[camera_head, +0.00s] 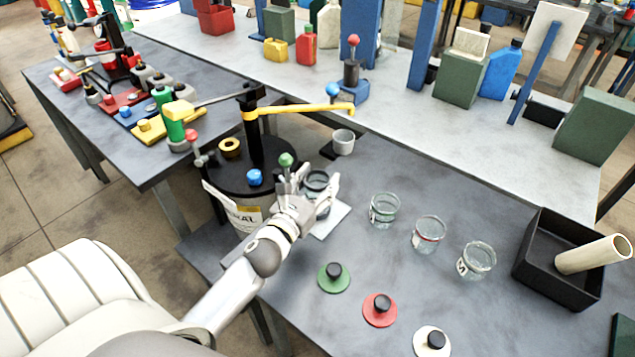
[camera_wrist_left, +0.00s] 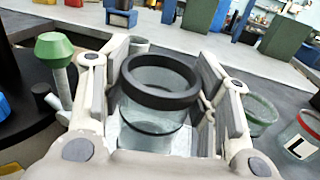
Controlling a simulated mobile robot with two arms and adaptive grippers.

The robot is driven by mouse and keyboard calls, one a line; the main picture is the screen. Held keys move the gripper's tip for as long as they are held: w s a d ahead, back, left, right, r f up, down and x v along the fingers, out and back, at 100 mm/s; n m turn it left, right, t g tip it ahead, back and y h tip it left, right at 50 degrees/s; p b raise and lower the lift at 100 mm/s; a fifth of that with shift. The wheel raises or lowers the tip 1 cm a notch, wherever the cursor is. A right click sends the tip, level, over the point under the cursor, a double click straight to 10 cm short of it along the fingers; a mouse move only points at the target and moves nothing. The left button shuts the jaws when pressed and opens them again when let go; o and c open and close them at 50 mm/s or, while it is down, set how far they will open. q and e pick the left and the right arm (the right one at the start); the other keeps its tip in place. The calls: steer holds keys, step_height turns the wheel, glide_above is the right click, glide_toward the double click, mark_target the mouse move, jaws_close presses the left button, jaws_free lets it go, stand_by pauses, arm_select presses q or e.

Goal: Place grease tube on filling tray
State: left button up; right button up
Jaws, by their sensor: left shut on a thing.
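My left gripper (camera_head: 314,184) is shut around a clear jar with a black rim (camera_wrist_left: 160,78), which stands upright between the fingers in the left wrist view. A pale flat plate (camera_head: 334,221), apparently the filling tray, lies beside and partly under the gripper. I cannot tell whether the jar touches it. A cream tube (camera_head: 592,255), possibly the grease tube, leans in a black box (camera_head: 545,240) at the right, far from my gripper. My right gripper is not in view.
A drum pump with a yellow spout (camera_head: 300,110) stands left of my gripper. Clear jars with green (camera_head: 385,209), red (camera_head: 429,233) and white (camera_head: 477,260) markings stand to the right. Green (camera_head: 333,283), red (camera_head: 380,315) and white (camera_head: 430,349) lids lie in front.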

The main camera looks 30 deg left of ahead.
arm_select(q)
steer(key=o, duration=1.1)
steer(key=shift+f, duration=0.2)
steer(key=o, duration=0.5)
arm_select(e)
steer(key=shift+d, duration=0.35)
arm_select(q)
steer(key=shift+s+r, duration=0.1)
steer(key=shift+r, duration=0.15)
steer(key=shift+s+f, duration=0.15)
steer(key=shift+s, duration=0.2)
steer(key=s+b, duration=0.1)
steer(key=s, duration=0.2)
steer(key=s+d+b, duration=0.1)
steer(key=s, duration=0.3)
steer(key=s+b, duration=0.1)
steer(key=s, duration=0.3)
steer(key=shift+d, duration=0.2)
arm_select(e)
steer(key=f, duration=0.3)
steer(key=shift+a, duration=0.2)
